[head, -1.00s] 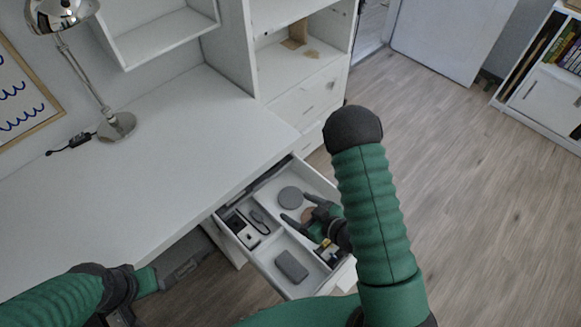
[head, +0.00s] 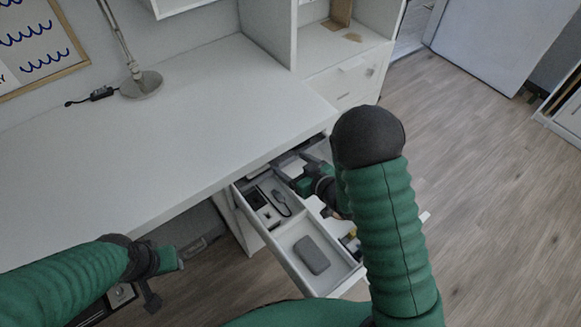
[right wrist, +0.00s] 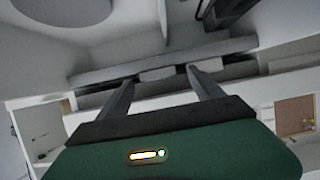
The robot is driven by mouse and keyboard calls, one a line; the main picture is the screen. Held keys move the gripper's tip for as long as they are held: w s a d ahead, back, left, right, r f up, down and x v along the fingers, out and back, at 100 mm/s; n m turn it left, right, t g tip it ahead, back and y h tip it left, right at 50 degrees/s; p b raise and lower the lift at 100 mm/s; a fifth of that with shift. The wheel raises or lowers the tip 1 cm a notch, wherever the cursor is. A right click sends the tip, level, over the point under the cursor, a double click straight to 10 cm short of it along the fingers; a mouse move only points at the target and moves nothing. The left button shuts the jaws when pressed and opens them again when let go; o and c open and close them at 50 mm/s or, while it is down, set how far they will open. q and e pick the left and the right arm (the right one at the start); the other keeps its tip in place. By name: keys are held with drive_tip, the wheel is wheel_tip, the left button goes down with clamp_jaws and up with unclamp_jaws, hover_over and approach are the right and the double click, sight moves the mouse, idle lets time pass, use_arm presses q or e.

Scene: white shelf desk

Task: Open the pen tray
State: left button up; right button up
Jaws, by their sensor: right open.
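A white drawer tray (head: 264,238) is pulled out from under the desk. I take it as the pen tray, though no pens can be made out. It has compartments with a grey rounded box (head: 312,256) and a dark corded item (head: 281,203). My right gripper (head: 294,180) is over its rear part, close to the desk's front edge and partly hidden by my arm. In the right wrist view my gripper (right wrist: 160,76) has its fingers apart, with nothing between them. A pale bar (right wrist: 232,46) lies just past the fingertips; contact cannot be told.
A white shelf unit with drawers (head: 345,82) stands at the desk's right. Wooden floor (head: 490,190) lies open to the right.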

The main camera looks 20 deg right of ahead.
drive_tip(key=shift+w+a+f, duration=0.2)
drive_tip(key=shift+w+f, duration=0.1)
drive_tip(key=shift+w, duration=0.25)
drive_tip(key=shift+d, duration=0.25)
drive_tip(key=shift+c, duration=0.5)
drive_tip(key=shift+a, duration=0.1)
clamp_jaws()
